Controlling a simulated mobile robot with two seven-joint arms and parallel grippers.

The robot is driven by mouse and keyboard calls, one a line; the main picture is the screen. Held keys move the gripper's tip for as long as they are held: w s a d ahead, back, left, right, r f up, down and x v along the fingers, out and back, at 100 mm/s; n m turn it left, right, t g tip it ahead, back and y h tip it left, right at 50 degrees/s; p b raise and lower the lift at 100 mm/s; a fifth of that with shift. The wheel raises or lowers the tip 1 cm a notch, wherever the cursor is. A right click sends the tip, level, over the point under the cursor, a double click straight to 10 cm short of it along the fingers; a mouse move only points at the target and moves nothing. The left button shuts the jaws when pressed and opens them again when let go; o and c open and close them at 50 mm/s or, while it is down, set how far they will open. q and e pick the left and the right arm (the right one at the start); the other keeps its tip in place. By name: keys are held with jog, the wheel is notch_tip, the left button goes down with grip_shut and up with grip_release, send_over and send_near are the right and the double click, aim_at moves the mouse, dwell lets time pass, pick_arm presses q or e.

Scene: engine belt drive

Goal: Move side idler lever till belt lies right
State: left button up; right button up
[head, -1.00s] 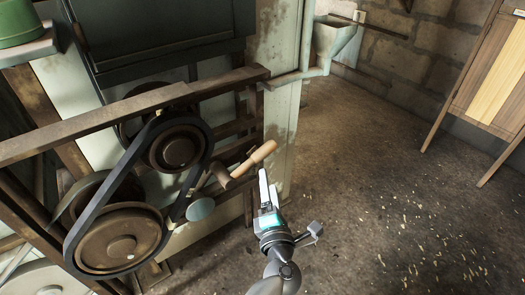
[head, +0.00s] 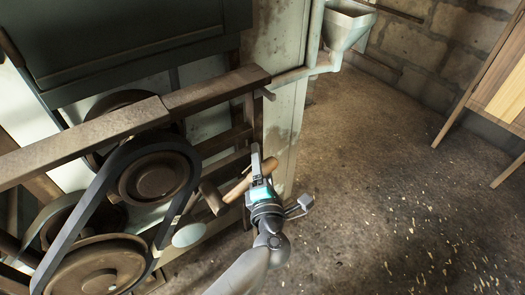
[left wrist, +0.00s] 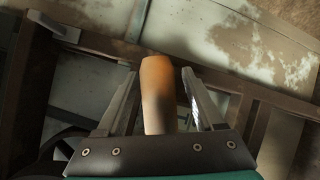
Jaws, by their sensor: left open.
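The side idler lever has a tan wooden handle (head: 237,189) and a brown arm (head: 212,197), right of the belt drive in the head view. The pale idler disc (head: 188,235) sits below the arm, close to the belt's right run. The dark belt (head: 88,209) runs around an upper pulley (head: 152,181) and a larger lower pulley (head: 100,269). My left gripper (head: 256,160) is at the handle; in the left wrist view the handle (left wrist: 157,92) stands between its two open fingers, with gaps on both sides. My right gripper is out of view.
A rusty frame rail (head: 215,90) crosses above the pulleys. A pale post (head: 285,110) stands behind the lever. A grey hopper (head: 346,24) and a wooden board on legs (head: 495,85) stand farther right. The floor (head: 370,200) at right is mostly clear.

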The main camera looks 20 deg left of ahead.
pick_arm(q)
grip_shut()
dwell(0.7)
jog(key=shift+r, duration=0.1)
dwell(0.7)
